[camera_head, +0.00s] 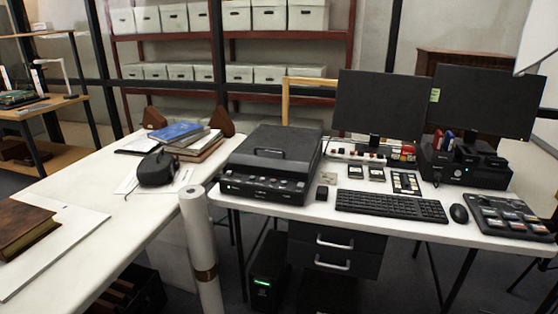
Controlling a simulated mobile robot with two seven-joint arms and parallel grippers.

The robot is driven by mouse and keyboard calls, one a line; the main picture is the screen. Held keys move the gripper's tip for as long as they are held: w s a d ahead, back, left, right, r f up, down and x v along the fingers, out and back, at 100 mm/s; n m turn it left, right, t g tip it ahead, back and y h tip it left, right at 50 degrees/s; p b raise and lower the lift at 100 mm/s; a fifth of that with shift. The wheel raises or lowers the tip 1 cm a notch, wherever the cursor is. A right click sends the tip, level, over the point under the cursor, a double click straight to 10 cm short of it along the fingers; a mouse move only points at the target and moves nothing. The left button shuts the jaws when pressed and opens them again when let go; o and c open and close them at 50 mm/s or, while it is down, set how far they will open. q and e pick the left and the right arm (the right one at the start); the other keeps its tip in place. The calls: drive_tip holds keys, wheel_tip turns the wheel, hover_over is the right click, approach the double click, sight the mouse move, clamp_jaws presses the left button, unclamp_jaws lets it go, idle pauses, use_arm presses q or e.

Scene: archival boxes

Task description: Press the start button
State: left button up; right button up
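A black device with a flat lid and a handle (270,151), perhaps a scanner, sits on the left part of the white desk (400,223). Its dark front panel (262,188) carries several small controls. Which of them, if any, is the start button is too small to tell. Other small controls show on the keypads (406,183) and on the black control panel (510,216) at the desk's right end. Neither of my grippers is in view.
Two monitors (380,105) stand behind a keyboard (391,205) and a mouse (459,214). A white table (130,215) on the left holds books (180,132) and a black pouch (157,169). A white roll (200,240) stands upright at the gap before the desk. Shelves with boxes (237,15) line the back.

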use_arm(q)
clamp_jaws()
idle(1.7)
